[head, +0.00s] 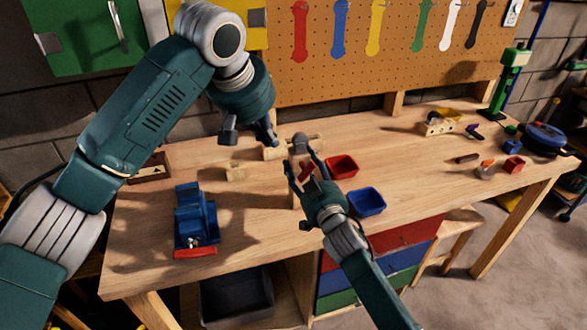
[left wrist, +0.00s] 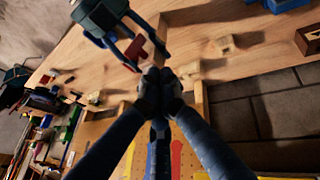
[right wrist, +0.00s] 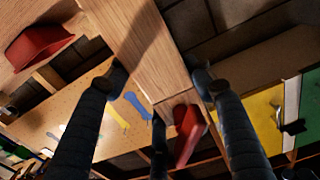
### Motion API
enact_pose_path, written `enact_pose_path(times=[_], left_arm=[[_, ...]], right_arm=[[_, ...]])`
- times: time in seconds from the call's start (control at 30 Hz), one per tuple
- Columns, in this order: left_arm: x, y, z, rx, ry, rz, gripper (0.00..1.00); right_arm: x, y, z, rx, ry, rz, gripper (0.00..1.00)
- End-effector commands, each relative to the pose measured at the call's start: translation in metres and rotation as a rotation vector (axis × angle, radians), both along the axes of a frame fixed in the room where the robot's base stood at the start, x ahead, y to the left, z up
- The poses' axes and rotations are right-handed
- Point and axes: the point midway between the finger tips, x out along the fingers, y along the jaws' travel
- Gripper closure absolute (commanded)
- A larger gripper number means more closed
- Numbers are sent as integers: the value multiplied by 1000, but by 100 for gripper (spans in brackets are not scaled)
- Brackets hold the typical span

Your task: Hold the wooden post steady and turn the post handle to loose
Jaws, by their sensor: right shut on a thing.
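The wooden post (head: 297,192) stands on the workbench and looks pale and narrow in the head view. In the right wrist view, the broad post (right wrist: 150,50) lies between my right fingers. My right gripper (head: 297,168) is shut on it, with a finger on each side. The red handle (head: 307,170) is beside the right gripper at the post's upper part, and it also shows in the right wrist view (right wrist: 187,137). My left gripper (head: 250,138) is above the bench, left of the post and apart from the handle. Its fingertips (left wrist: 160,82) are together and hold nothing visible.
Wooden pieces (head: 275,153) lie behind the post. A red bin (head: 342,167) and a blue bin (head: 367,202) stand to its right. A blue vise-like tool (head: 195,220) is at the bench's left front. The bench's right middle is fairly clear.

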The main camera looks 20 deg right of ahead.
Motion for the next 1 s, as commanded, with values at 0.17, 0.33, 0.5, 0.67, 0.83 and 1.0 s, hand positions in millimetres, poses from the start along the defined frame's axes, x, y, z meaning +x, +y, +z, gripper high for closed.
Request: enact_pose_path(times=[0.17,0.33,0.5,0.67,0.83,1.0], left_arm=[[-11,-1,-9,28,36,-29,100],[-3,-8,-34,29,38,-27,100],[9,-19,-68,30,37,-26,100],[20,-29,-97,30,36,-25,100],[20,-50,-110,28,34,-26,100],[20,-58,-117,27,33,-25,100]], right_arm=[[-1,-1,-9,-1,16,-3,83],[-1,-1,-8,-1,16,-3,83],[-1,-1,-8,-1,16,-3,83],[-1,-1,-8,-1,16,-3,83],[-1,-1,-8,-1,16,-3,83],[-1,-1,-8,-2,16,-3,83]])
